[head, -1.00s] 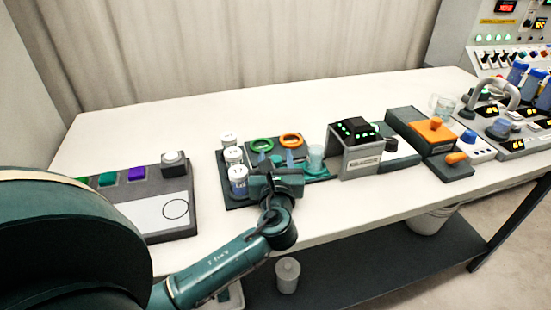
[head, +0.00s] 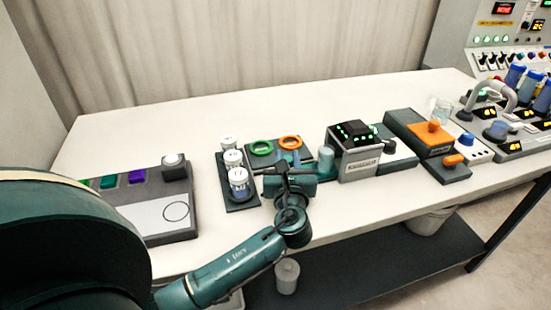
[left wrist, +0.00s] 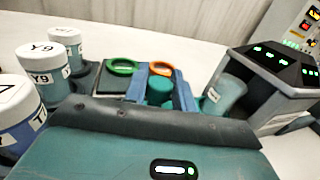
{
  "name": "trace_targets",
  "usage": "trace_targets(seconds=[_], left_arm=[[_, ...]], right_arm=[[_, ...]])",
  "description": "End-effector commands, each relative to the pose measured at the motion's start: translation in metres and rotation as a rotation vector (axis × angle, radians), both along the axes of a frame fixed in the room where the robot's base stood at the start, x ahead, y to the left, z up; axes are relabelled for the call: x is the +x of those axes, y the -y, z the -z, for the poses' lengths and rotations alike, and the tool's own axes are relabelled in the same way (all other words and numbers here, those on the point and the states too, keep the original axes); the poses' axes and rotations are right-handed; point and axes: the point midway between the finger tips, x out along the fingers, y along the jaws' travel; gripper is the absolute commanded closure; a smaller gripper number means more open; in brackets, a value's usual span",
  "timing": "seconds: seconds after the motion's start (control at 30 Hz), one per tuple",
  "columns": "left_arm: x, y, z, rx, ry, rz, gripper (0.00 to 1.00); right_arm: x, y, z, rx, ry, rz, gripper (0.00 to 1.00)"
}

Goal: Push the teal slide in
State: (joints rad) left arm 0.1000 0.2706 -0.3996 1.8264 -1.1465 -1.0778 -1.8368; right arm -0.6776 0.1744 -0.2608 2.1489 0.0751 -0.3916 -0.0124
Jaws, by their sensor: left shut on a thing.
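My left gripper (head: 290,172) is low over the middle of the bench, left of the grey hood (head: 361,165) with green lights. In the left wrist view its two blue fingers (left wrist: 161,84) are shut on a teal piece (left wrist: 160,92), which seems to be the grip of the teal slide. The rest of the slide is mostly hidden by my gripper. A teal cup (head: 326,158) stands close to the hood's left opening. It also shows in the left wrist view (left wrist: 226,95), tilted by the camera angle, partly in front of the opening. My right gripper is not in view.
Several white-capped jars (head: 239,184) stand on a dark rack just left of my gripper. Green (head: 261,147) and orange (head: 290,142) rings lie behind it. An orange-topped unit (head: 432,130) stands right of the hood. The bench's back strip is clear.

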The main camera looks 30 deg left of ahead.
Motion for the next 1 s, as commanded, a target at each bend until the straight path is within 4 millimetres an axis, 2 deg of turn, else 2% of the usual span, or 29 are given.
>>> trace_targets(seconds=[0.1, 0.3, 0.7, 0.73, 0.97, 1.0], left_arm=[[0.025, 0.021, -0.003, -0.004, 0.0, 0.002, 1.0], [0.051, 0.044, -0.001, -0.002, 0.001, 0.003, 1.0], [0.057, 0.05, -0.002, -0.001, 0.003, 0.01, 1.0], [0.057, 0.05, -0.002, -0.001, 0.003, 0.01, 0.71], [0.056, 0.049, -0.002, -0.001, 0.003, 0.007, 0.53], [0.056, 0.049, -0.002, -0.001, 0.002, 0.006, 0.52]], right_arm=[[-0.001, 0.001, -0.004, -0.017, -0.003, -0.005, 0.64], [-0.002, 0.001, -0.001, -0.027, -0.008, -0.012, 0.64], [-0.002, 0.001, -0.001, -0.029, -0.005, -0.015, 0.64], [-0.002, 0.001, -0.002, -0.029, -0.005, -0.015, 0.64], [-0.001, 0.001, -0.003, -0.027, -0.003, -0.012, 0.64], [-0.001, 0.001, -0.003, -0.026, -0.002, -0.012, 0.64]])
